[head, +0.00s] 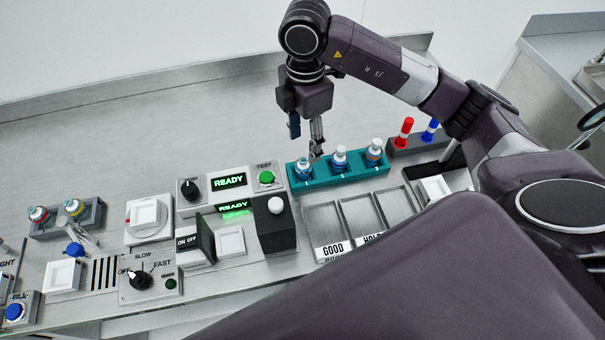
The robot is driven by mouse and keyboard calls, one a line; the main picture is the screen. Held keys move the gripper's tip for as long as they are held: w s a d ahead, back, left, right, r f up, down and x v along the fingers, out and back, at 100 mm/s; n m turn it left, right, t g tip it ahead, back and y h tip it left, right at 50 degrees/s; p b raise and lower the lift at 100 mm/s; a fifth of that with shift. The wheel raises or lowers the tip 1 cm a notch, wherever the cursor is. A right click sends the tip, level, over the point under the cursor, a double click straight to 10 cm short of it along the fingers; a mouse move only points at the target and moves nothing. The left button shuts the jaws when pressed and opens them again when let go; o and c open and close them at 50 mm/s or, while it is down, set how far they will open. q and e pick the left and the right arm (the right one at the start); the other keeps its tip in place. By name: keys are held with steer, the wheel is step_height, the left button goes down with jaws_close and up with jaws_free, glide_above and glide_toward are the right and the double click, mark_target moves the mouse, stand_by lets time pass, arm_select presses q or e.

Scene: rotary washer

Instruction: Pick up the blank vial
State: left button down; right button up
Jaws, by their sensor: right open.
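A teal rack (322,177) holds three small vials in a row. The left vial (304,169), the middle vial (340,159) and the right vial (374,153) stand upright in it. My left gripper is not in view.
Control panels with READY displays (229,181) stand left of the teal rack. Open trays (326,222), one marked GOOD, lie in front. Red (405,130) and blue (430,130) markers stand at right.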

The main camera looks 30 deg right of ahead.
mark_target(303, 160)
steer(key=shift+s+f+p, duration=0.1)
steer(key=shift+f+p, duration=0.2)
steer(key=shift+f, duration=0.5)
steer(key=f+p, duration=0.2)
steer(key=f, duration=0.3)
steer(key=shift+a+f, duration=0.2)
steer(key=shift+f, duration=0.35)
steer(key=shift+c, duration=0.5)
steer(key=c, duration=1.2)
steer(key=shift+r, duration=0.1)
